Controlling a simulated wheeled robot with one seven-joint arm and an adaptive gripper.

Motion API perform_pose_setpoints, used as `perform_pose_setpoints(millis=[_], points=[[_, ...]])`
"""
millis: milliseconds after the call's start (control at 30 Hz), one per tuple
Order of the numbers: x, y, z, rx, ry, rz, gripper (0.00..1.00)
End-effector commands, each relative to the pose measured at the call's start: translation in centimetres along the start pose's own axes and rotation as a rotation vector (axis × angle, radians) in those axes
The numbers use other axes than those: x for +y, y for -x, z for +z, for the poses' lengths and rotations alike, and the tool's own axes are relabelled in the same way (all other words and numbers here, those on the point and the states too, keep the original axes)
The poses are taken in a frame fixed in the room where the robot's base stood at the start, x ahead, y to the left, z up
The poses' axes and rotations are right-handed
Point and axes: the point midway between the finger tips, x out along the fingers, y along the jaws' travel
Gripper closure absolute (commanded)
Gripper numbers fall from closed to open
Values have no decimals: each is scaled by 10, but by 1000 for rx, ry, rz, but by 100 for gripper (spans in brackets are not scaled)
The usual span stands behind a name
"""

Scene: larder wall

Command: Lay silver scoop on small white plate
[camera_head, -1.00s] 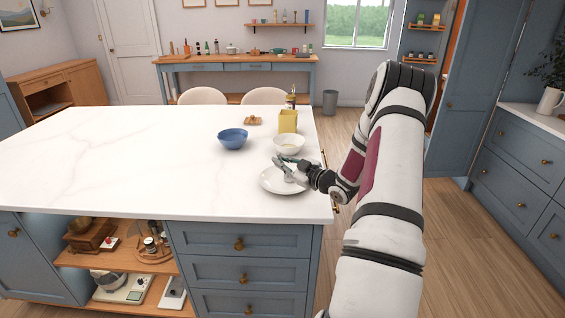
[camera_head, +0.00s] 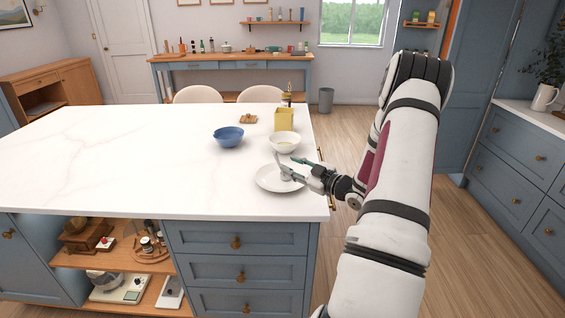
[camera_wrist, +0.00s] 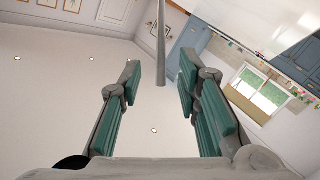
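The small white plate (camera_head: 266,186) lies near the right front edge of the white island. A small silver shape, apparently the silver scoop (camera_head: 286,177), is on the plate, partly hidden by my gripper. My gripper (camera_head: 291,165) is over the plate's right side with its fingers spread. In the wrist view my gripper (camera_wrist: 160,80) shows its teal-padded fingers apart. A thin grey rod (camera_wrist: 161,40), probably the scoop's handle, stands between the fingertips with gaps on both sides. I cannot tell exactly how the scoop rests.
A cream bowl (camera_head: 284,142) stands just behind the plate, with a yellow container (camera_head: 284,120) behind it. A blue bowl (camera_head: 228,137) is to the left, and a small wooden item (camera_head: 248,119) lies farther back. The island's left side is clear.

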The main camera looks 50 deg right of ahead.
Motion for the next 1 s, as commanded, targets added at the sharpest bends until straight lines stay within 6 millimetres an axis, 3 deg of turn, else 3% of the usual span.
perform_pose_setpoints(millis=[200,500,633,767,900,1000], points=[[0,38,0,-1,0,1,69],[0,54,-1,0,0,-2,69],[1,40,-10,-43,23,-17,69],[2,8,-34,-160,72,-43,69],[0,-24,-75,-323,123,-44,69],[-6,-37,-110,-426,140,-28,69]])
